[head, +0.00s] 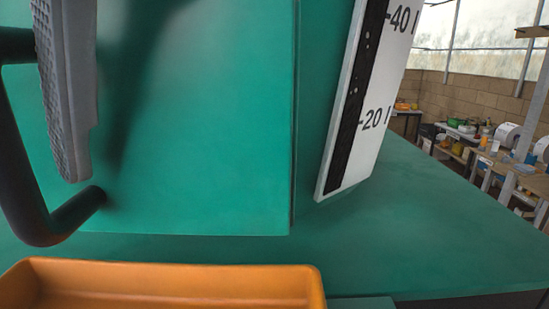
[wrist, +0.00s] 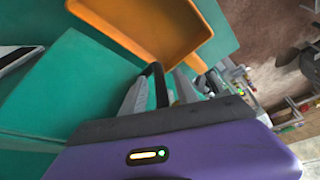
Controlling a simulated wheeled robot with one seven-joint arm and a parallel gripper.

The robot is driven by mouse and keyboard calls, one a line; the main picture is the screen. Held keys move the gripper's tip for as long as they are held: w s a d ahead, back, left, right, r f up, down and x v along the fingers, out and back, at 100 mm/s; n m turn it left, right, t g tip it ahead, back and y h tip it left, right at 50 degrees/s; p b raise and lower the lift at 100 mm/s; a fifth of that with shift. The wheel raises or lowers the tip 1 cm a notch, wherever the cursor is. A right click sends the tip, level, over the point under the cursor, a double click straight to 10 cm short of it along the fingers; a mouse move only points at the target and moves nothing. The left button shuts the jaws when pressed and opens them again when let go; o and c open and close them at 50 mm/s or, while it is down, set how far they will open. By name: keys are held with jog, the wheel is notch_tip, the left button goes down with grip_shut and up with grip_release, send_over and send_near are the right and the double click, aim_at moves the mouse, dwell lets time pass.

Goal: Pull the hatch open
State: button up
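The hatch (head: 200,130) is a green panel filling the left of the head view. Its right and bottom edges lie against the green body around it, and it looks closed. A black bar handle (head: 27,215) curves out from the hatch at the left. One grey ridged finger of my gripper (head: 67,90) hangs between the handle's bar and the hatch; the other finger is out of that view. In the wrist view, the two fingers of my gripper (wrist: 160,80) stand apart on either side of the handle (wrist: 153,74), with gaps beside the bar.
An orange tray (head: 160,271) sits below the hatch and also shows in the wrist view (wrist: 150,48). A white gauge board (head: 372,105) marked 20 and 40 stands right of the hatch. Benches with clutter (head: 490,155) stand far back at the right.

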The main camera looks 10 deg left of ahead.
jog(key=shift+f, duration=0.1)
grip_shut()
dwell(1.4)
